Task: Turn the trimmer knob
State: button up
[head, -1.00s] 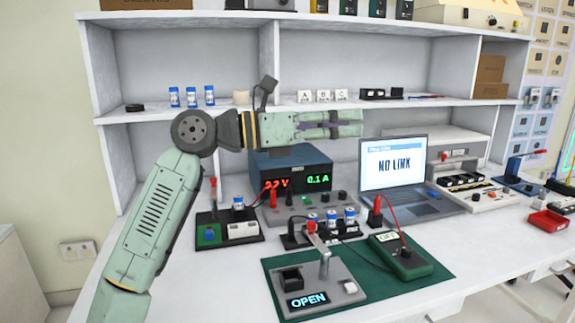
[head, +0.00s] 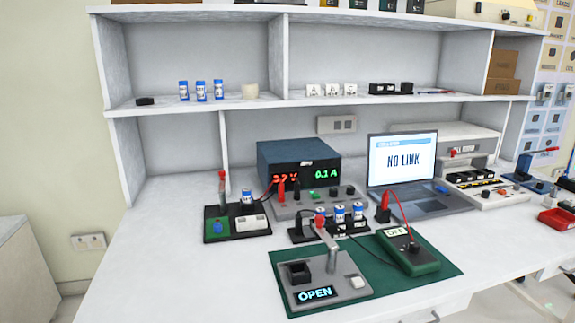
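No knob is labelled as the trimmer, so I cannot tell which one it is. A small black board (head: 262,229) on the left of the bench carries a blue knob-like part (head: 217,228), a white block (head: 238,223), a red-topped post (head: 222,186) and a blue-and-white cylinder (head: 247,197). A grey control panel (head: 316,205) with small dark knobs lies in front of the blue power supply (head: 285,152), whose display shows a red voltage, hard to read, and 0.1 A in green. My gripper and arm are out of view.
A grey fixture reading OPEN (head: 345,272) stands on a green mat (head: 440,269) beside a green meter (head: 412,259) with a red lead. A laptop (head: 402,162) shows NO LINK. Blue-capped cylinders stand in a black holder (head: 365,228). The bench's front left is clear.

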aim_at(217, 228)
jog(key=i+j+u, duration=0.15)
jog(key=j, duration=0.25)
jog(key=j+u, duration=0.15)
jog(key=j, duration=0.3)
jog(key=i+j+u, duration=0.15)
jog(key=j, duration=0.25)
jog(key=i+l, duration=0.2)
jog(key=i, duration=0.3)
